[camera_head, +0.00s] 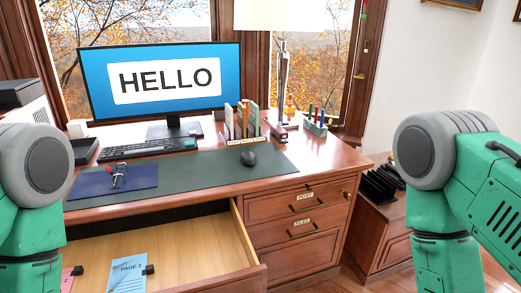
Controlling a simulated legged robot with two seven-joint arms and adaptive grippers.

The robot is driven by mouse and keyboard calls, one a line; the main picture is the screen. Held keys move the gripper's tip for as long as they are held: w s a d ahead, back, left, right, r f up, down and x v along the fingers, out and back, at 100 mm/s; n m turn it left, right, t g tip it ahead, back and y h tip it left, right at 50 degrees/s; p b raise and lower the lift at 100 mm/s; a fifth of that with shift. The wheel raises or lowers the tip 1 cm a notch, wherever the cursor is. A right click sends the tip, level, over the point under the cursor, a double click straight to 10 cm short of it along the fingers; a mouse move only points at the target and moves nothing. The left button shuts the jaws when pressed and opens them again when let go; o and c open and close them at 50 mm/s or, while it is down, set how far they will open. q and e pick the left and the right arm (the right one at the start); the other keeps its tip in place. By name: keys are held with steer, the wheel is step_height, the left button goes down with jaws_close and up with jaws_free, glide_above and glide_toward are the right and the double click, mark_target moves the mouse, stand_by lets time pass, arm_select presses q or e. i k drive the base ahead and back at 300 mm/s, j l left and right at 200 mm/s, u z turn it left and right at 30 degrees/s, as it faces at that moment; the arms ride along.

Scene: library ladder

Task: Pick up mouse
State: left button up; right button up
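A small dark computer mouse (248,157) lies on the green desk mat (215,168), to the right of the black keyboard (147,148) and in front of the file holder. Nothing touches it. My two green arms with grey joints stand at the left and right edges of the head view, both well apart from the mouse. Neither gripper shows in this view, so I cannot see their fingers.
The monitor (163,80) reading HELLO stands behind the keyboard. A file holder (242,121), a stapler (278,131) and a lamp (282,80) stand behind the mouse. An open drawer (190,250) juts out at the front left. The mat around the mouse is clear.

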mark_target(247, 158)
steer(key=i+l, duration=0.15)
steer(key=l, duration=0.2)
steer(key=i+l+u, duration=0.1)
steer(key=l, duration=0.3)
steer(key=i+l, duration=0.4)
steer(key=l, duration=0.35)
steer(key=i+l+u, duration=0.1)
steer(key=l, duration=0.25)
steer(key=i+l, duration=0.2)
steer(key=l, duration=0.2)
